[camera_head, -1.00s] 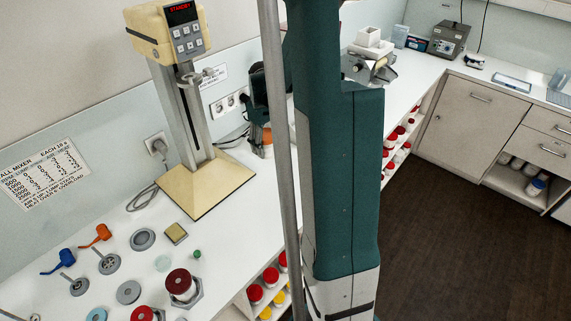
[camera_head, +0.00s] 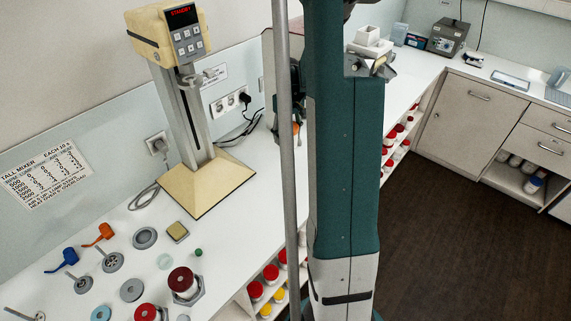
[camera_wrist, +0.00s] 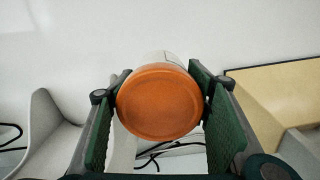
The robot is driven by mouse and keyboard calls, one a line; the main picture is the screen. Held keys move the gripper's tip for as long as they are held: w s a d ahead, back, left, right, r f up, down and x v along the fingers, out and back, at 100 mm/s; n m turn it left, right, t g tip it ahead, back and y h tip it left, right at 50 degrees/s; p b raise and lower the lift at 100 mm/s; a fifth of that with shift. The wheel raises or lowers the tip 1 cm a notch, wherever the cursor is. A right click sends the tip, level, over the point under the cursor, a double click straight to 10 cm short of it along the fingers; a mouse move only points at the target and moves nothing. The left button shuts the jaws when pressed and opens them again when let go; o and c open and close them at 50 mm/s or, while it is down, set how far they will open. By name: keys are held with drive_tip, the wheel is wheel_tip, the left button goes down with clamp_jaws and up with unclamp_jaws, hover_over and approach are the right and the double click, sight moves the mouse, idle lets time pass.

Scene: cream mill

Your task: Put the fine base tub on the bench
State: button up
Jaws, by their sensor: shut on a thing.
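My gripper (camera_wrist: 160,115) is shut on a white tub with an orange lid (camera_wrist: 160,103), held between two green-padded fingers. The lid faces the wrist camera; the tub's label cannot be read, so I cannot confirm it is the fine base tub. In the head view, a small orange patch of it (camera_head: 296,128) shows beside my arm, which hides most of the tub and gripper. The white bench (camera_head: 232,236) runs along the wall below. I cannot tell whether the tub touches the bench.
A cream tall mixer (camera_head: 198,185) stands left of my arm. Black cables (camera_head: 240,130) hang by the wall sockets. Bench between mixer and arm is clear.

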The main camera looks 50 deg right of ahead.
drive_tip(key=shift+f, duration=0.15)
drive_tip(key=shift+f, duration=2.75)
drive_tip(key=shift+f+p, duration=0.3)
drive_tip(key=shift+f, duration=1.8)
drive_tip(key=shift+f, duration=0.1)
drive_tip(key=o, duration=0.6)
drive_tip(key=shift+f, duration=0.1)
drive_tip(key=o, duration=0.5)
drive_tip(key=shift+r, duration=0.3)
